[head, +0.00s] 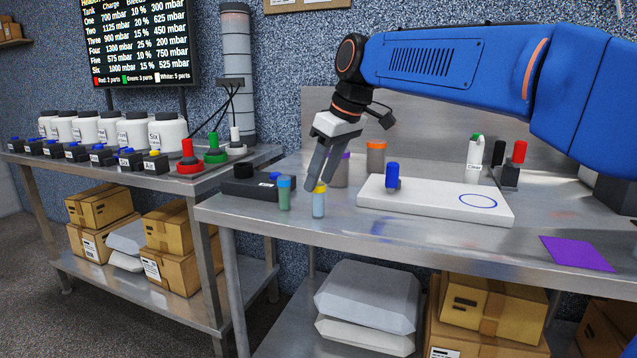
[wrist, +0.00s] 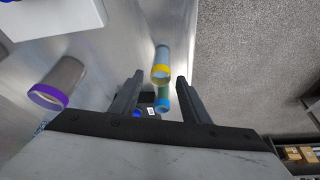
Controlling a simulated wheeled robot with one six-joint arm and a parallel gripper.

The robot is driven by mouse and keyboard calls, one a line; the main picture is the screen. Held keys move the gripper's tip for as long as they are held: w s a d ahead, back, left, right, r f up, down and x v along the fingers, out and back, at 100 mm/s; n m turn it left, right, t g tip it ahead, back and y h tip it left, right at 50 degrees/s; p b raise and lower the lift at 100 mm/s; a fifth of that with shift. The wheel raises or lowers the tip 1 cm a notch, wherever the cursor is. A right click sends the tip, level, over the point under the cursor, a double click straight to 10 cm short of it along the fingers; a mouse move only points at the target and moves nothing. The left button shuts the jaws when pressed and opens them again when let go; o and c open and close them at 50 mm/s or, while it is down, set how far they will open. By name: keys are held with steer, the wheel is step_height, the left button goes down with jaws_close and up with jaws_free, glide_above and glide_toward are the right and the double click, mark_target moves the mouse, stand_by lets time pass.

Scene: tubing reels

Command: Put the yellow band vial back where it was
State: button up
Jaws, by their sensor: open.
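The yellow band vial (head: 319,205) stands upright near the front-left edge of the right-hand table, pale blue below its yellow band. In the wrist view the yellow band vial (wrist: 161,57) shows between and just beyond the fingertips. My gripper (head: 317,184) is open, its fingers pointing down at the vial's top. In the wrist view my gripper (wrist: 160,78) has a gap on both sides of the vial. I cannot tell whether a finger touches it. The teal band vial (head: 284,196) stands just left of it.
A black box (head: 250,187) sits left of the vials. A purple band vial (head: 342,172) and an orange band vial (head: 376,160) stand behind. A white plate (head: 440,203) with a blue-topped piece (head: 392,176) lies to the right. A purple mat (head: 576,253) lies far right.

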steer(key=v, duration=1)
steer(key=shift+f, duration=0.1)
